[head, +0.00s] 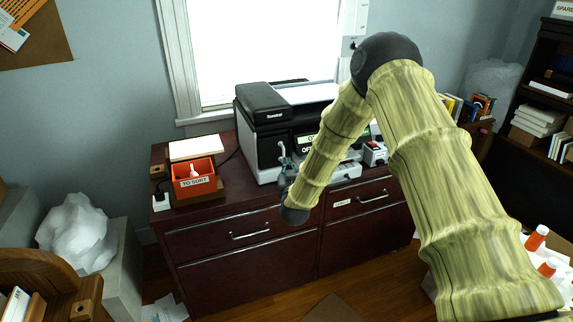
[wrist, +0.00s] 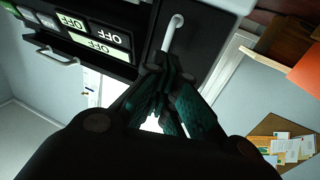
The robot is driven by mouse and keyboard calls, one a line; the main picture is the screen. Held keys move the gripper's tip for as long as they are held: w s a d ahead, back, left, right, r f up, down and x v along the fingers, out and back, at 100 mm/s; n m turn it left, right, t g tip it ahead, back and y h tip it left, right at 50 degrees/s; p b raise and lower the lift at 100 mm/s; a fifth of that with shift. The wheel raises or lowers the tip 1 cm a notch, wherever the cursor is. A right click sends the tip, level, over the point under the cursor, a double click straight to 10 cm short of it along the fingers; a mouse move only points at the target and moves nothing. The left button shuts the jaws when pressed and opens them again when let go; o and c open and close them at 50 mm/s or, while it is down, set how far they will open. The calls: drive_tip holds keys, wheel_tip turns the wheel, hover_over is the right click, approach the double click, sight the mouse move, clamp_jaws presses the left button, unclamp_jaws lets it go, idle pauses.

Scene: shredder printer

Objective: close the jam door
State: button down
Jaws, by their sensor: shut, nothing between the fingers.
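The black-and-white machine (head: 260,137) stands on a dark red cabinet below the window. In the wrist view its dark front panel (wrist: 196,45) carries a white bar handle (wrist: 172,32); this looks like the jam door. I cannot tell how far it stands open. My gripper (head: 284,157) is at the machine's front left and hides part of that front. In the wrist view my gripper (wrist: 156,72) is shut and empty, its dark teal fingertips close to the handle's lower end. Whether they touch the panel is unclear.
An orange "TO SORT" box (head: 193,180) stands left of the machine on the cabinet top (head: 232,183). Labelled "OFF" displays (wrist: 88,36) and another white handle (wrist: 58,57) lie beside the panel. A small white-and-red device (head: 375,152) sits at the right.

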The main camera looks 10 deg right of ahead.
drive_tip(key=s+a+b, duration=0.1)
drive_tip(key=s+b, duration=0.1)
drive_tip(key=s, duration=0.5)
drive_tip(key=s+f+n+g+y, duration=0.25)
drive_tip(key=s+f+g, duration=0.55)
drive_tip(key=s+f, duration=1.55)
drive_tip(key=s+f+g, duration=0.3)
drive_tip(key=s, duration=0.7)
drive_tip(key=s+d+f+g, duration=0.1)
drive_tip(key=s+f+g, duration=0.2)
drive_tip(key=s, duration=0.8)
drive_tip(key=s+f+m+g, duration=0.1)
drive_tip(key=s+f+g, duration=0.3)
drive_tip(key=s, duration=0.6)
drive_tip(key=shift+s+d+f, duration=0.15)
drive_tip(key=shift+d+f, duration=0.05)
